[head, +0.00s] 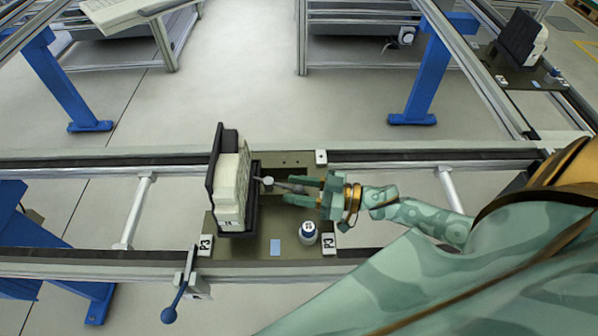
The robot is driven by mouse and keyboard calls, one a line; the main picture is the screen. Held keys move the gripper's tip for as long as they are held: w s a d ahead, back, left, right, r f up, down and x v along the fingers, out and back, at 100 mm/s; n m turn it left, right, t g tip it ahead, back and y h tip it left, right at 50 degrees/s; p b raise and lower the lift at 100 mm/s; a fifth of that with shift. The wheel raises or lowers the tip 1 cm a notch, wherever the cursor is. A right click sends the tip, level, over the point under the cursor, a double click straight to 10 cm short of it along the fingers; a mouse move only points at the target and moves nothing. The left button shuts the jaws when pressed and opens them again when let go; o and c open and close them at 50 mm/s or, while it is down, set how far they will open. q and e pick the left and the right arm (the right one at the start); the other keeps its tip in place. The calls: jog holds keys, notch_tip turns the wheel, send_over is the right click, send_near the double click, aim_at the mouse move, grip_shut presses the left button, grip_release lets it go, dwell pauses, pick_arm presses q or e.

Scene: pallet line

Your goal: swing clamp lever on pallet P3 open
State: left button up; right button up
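Pallet P3 (260,245) is a dark olive plate on the conveyor rails, with P3 labels on its front corners. A cream and black part (232,190) stands upright on its left half. The clamp lever (282,187) is a thin grey and dark bar reaching right from a light round end beside that part. My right gripper (297,191) comes in from the right, just above the pallet. Its two green fingers are apart, one on each side of the lever's right end. I cannot tell whether they touch it. My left gripper is out of view.
A small white and blue pot (308,233) stands on the pallet below my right gripper. A lever with a blue knob (169,314) hangs at the near rail. Another pallet with a part (522,40) is at the upper right. Floor shows between the rails.

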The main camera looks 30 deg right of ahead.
dwell(0.3)
jog(key=b+v, duration=0.1)
jog(key=v, duration=1.5)
jog(key=shift+s, duration=0.15)
jog(key=shift+d, duration=0.15)
